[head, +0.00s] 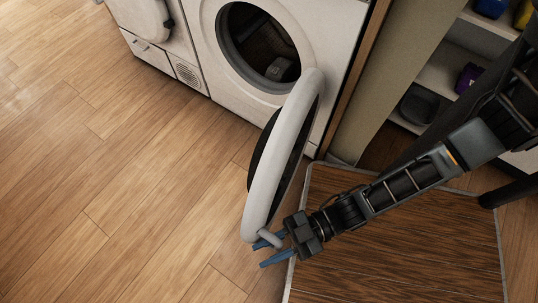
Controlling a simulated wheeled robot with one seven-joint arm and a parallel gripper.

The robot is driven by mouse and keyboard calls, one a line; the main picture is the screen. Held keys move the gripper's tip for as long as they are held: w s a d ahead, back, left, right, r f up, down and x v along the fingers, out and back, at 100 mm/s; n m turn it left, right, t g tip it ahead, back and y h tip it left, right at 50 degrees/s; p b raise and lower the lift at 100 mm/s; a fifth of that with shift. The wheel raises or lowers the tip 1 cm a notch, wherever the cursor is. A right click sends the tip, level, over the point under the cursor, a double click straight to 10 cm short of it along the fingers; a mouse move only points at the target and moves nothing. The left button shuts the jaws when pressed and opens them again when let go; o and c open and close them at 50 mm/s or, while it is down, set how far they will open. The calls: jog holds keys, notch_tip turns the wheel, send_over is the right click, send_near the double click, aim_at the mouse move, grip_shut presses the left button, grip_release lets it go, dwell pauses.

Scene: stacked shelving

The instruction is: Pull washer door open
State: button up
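The washer (285,110) is a white front-loader at the top middle, with a dark round drum opening (262,48) that shows inside. Its round door (262,190), with a white rim and dark glass, is swung well out from the front towards me. My gripper (265,251) is at the door's near lower edge, where a small white handle (268,238) sticks out. Its blue fingers are spread apart around or beside this handle; I cannot tell whether they touch it.
A second white appliance (160,45) stands to the left of the washer. Shelving (440,72) with small items is at the upper right, beside a beige panel (375,85). A dark wooden surface (400,255) lies below my arm. The wooden floor (110,190) on the left is clear.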

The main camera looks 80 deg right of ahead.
jog(key=shift+d, duration=0.15)
jog(key=v, duration=0.7)
jog(key=shift+s+d+p, duration=0.15)
jog(key=shift+s+p, duration=0.15)
jog(key=shift+p, duration=0.1)
